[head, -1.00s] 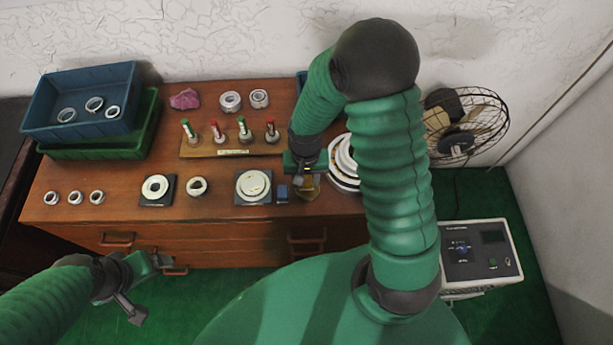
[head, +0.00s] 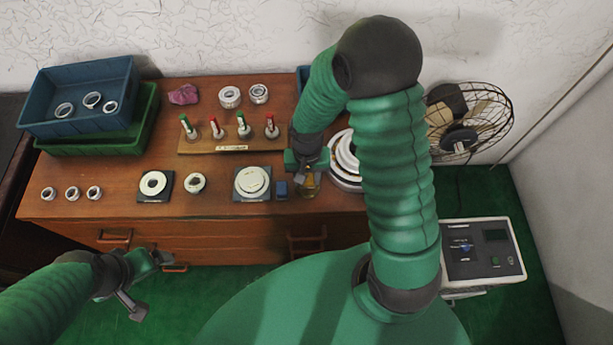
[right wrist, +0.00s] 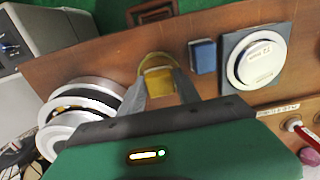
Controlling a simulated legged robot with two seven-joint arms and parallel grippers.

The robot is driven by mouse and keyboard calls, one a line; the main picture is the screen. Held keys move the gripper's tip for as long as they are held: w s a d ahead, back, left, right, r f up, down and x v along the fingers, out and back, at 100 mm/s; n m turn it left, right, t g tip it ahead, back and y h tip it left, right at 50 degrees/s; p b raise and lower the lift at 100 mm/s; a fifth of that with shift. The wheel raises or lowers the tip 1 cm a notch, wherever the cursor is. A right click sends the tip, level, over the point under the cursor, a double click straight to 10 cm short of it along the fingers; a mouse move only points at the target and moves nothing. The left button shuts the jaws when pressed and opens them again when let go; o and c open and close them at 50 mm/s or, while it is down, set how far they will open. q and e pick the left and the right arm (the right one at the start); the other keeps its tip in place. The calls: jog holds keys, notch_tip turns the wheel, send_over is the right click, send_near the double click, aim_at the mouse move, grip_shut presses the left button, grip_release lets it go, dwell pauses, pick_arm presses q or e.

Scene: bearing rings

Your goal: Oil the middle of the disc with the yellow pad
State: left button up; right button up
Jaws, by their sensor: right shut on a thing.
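The yellow pad (right wrist: 158,82) is between the fingertips of my right gripper (right wrist: 162,92) in the right wrist view, and the gripper is shut on it. An amber rounded rim (right wrist: 153,60) shows just beyond the pad; whether they touch I cannot tell. In the head view the right gripper (head: 308,175) points down over the desk's front right, right of the white disc. The white disc (head: 252,182) lies on a dark square plate (head: 238,198); it also shows in the right wrist view (right wrist: 258,62). My left gripper (head: 150,264) hangs in front of the desk, away from the disc; its jaw opening is unclear.
A small blue block (head: 281,188) stands between the disc and the right gripper. Stacked metal rings (head: 343,160) stand right of the gripper, partly behind my arm. A wooden rack (head: 232,145) with red and green-topped pegs stands behind the disc. Blue bin (head: 80,95) sits far left.

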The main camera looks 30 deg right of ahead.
jog(key=shift+d+f, duration=0.15)
jog(key=shift+f, duration=0.1)
jog(key=shift+f, duration=0.1)
jog(key=shift+f, duration=0.1)
dwell(1.1)
notch_tip(320, 180, up, 7)
jog(key=p, duration=0.6)
jog(key=shift+p, duration=0.35)
